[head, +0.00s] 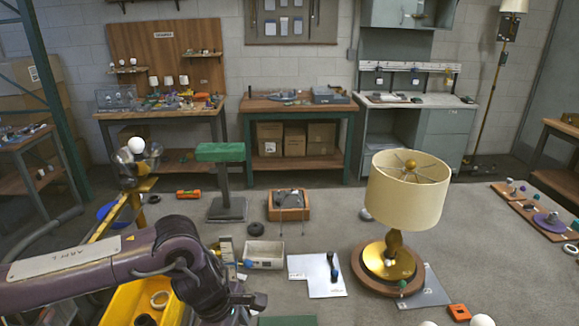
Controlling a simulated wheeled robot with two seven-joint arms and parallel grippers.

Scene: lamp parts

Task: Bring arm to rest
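My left arm (110,262), dark purple with a pale label strip, comes in from the left and reaches to the bottom middle of the head view. Its end, with my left gripper (252,300), is low in the picture, just left of a white sheet on the floor. The fingers are small and dark, and I cannot tell whether they are open or hold anything. My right gripper is not in view. A table lamp (408,192) with a cream shade and brass base stands upright to the right, well apart from my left gripper.
A yellow bin (126,302) is partly behind my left arm. A white tray (264,254), a white sheet (316,275) and an orange block (459,312) lie on the floor. A green-topped stand (221,152) is farther back. Workbenches (295,103) line the wall.

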